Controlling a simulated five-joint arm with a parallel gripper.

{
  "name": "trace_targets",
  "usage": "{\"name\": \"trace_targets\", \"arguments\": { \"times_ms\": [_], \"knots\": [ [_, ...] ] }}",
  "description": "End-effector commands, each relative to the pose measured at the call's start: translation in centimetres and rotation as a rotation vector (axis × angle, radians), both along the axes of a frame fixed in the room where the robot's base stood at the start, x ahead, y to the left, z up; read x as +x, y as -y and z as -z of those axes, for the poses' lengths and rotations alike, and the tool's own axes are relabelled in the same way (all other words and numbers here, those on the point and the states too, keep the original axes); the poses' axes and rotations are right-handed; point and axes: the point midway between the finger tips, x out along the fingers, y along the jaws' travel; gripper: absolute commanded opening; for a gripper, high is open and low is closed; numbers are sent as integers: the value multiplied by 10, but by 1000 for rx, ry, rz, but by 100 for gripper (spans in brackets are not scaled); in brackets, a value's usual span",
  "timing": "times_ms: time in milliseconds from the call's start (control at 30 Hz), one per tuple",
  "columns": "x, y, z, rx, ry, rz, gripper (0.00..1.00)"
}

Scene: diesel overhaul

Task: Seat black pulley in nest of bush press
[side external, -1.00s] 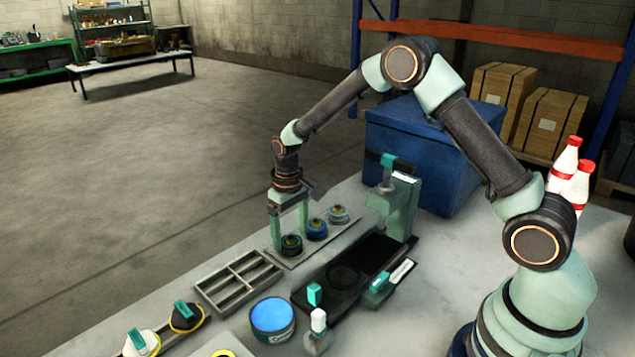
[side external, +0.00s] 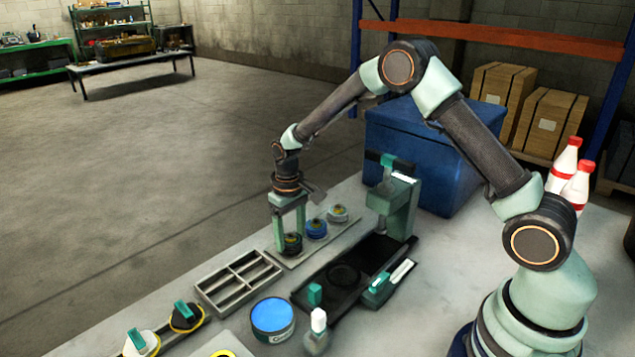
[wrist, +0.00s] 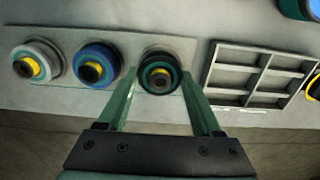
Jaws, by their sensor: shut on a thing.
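The black pulley (side external: 292,244) stands at the near end of a grey plate, in a row with a blue pulley and a white pulley. My gripper (side external: 291,242) points straight down over it, one finger on each side. In the wrist view the black pulley (wrist: 160,73) lies between the fingertips of my gripper (wrist: 163,80), which is shut on it. It appears still at plate level. The bush press (side external: 398,205) stands to the right, with a round dark nest (side external: 344,274) on its black base.
The blue pulley (side external: 316,229) and white pulley (side external: 337,214) sit close beside my gripper on the plate (side external: 353,227). A divided grey tray (side external: 238,282), a blue-topped tin (side external: 272,318) and a white-capped bottle (side external: 318,322) stand nearby. A large blue box (side external: 420,150) is behind the press.

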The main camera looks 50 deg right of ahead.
Motion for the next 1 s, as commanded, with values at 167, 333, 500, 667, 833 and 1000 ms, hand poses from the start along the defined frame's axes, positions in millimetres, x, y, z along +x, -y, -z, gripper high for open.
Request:
{"name": "trace_targets", "arguments": {
  "times_ms": [167,333,500,667,833,1000],
  "knots": [
    [1,0,-11,0,3,0,11],
    [1,0,-20,0,3,0,11],
    [1,0,-29,0,4,0,11],
    [1,0,-36,0,3,0,11],
    [1,0,-39,0,3,0,11],
    [1,0,-39,0,2,0,11]
  ]
}}
